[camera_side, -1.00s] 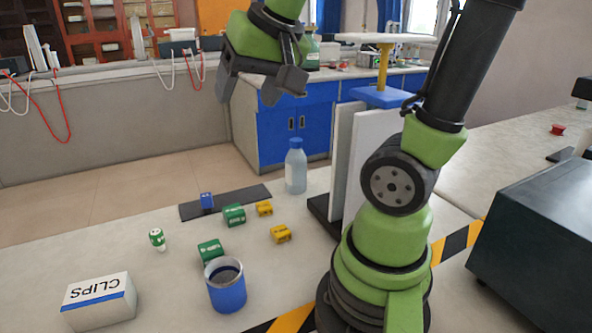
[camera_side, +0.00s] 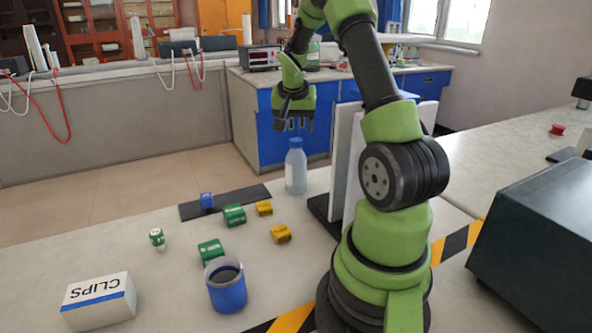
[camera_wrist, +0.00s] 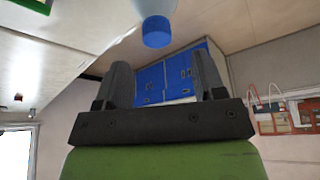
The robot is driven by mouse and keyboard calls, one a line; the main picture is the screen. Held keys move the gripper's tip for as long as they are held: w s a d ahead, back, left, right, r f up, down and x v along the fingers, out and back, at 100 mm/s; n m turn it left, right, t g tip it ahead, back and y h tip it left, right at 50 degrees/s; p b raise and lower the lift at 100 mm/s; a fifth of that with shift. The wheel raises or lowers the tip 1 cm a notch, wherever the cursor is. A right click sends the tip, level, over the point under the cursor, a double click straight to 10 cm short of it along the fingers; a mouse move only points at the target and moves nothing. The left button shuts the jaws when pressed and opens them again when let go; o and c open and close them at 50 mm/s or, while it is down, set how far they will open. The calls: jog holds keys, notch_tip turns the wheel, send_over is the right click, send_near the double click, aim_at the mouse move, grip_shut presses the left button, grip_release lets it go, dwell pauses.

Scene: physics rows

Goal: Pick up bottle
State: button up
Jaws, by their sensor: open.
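The bottle (camera_side: 296,170) is pale and translucent with a blue cap and a light label. It stands upright near the table's far edge in the side view. My gripper (camera_side: 293,124) hangs above the bottle's cap in that view, apart from it, with nothing between its fingers. In the wrist view the bottle's blue cap (camera_wrist: 158,33) shows at the top, beyond the two spread fingers of my gripper (camera_wrist: 162,75). Most of the bottle is outside the wrist view.
A white panel stand (camera_side: 345,160) is just right of the bottle. A dark mat (camera_side: 235,198), small green and yellow boxes, a blue cup (camera_side: 227,292) and a CLIPS box (camera_side: 98,300) are nearer the front.

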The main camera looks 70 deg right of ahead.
aim_at(296, 140)
jog(key=f, duration=0.4)
jog(key=shift+d+f, duration=0.3)
jog(key=shift+d, duration=0.05)
jog(key=shift+w+d+f, duration=0.1)
jog(key=shift+d+f, duration=0.05)
jog(key=shift+f, duration=0.2)
grip_shut()
